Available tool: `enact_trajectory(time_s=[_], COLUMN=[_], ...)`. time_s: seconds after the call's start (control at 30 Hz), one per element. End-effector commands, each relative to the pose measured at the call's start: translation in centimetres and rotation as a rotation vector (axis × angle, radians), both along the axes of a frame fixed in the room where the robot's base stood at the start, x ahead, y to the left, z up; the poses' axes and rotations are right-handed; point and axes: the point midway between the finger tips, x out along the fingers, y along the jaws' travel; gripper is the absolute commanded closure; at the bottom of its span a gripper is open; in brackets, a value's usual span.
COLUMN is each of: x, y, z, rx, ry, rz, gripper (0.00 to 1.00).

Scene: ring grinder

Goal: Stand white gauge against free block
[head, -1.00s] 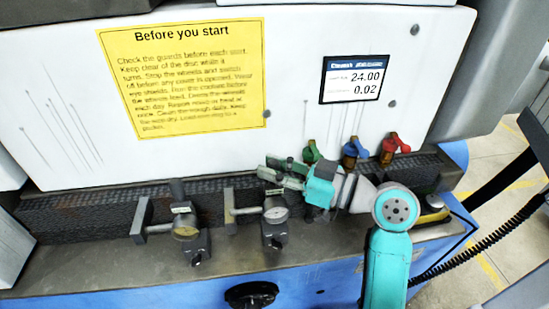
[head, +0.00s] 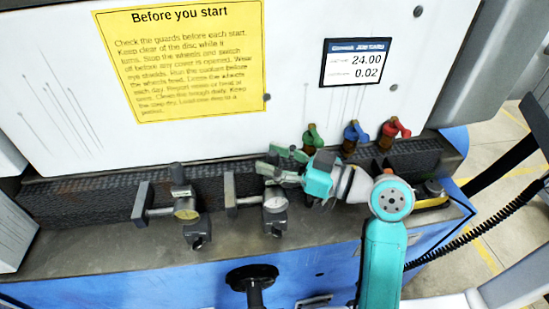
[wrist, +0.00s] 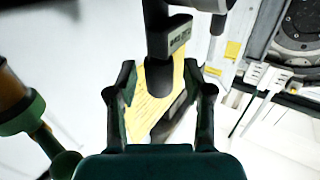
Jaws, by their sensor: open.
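The white gauge (head: 275,203), with a pale round dial, stands on the ledge right of centre in the head view. A dark plate (head: 230,195) and rod extend to its left. A similar gauge with a yellowish dial (head: 186,209) stands further left with its own plate (head: 142,204). I cannot tell which block is the free one. My gripper (head: 270,160) is open at the top of the white gauge. In the wrist view, a dark labelled post (wrist: 163,50) reaches between the fingertips (wrist: 160,70); contact is unclear. The gripper hides part of the gauge top.
Green (head: 313,138), blue (head: 355,135) and red (head: 394,130) valves stand behind my arm. A white panel with a yellow notice (head: 185,60) and a small display (head: 356,63) rises behind. The ledge (head: 90,240) is clear at the left.

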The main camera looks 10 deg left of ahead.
Motion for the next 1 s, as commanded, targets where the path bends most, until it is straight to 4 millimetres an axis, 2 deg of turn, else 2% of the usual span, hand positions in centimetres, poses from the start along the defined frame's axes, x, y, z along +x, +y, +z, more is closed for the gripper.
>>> enact_trajectory(time_s=[0.17, 0.5, 0.7, 1.0], x=[-0.3, -2.2, -3.2, -3.7], y=[-1.2, -7.5, -10.2, -11.5], z=[0.2, 0.2, 0.2, 0.2], rx=[0.000, 0.000, 0.000, 0.000], ry=[0.000, -0.001, 0.000, -0.001], rz=[-0.002, -0.006, -0.002, 0.001], gripper=[0.49, 0.49, 0.49, 0.49])
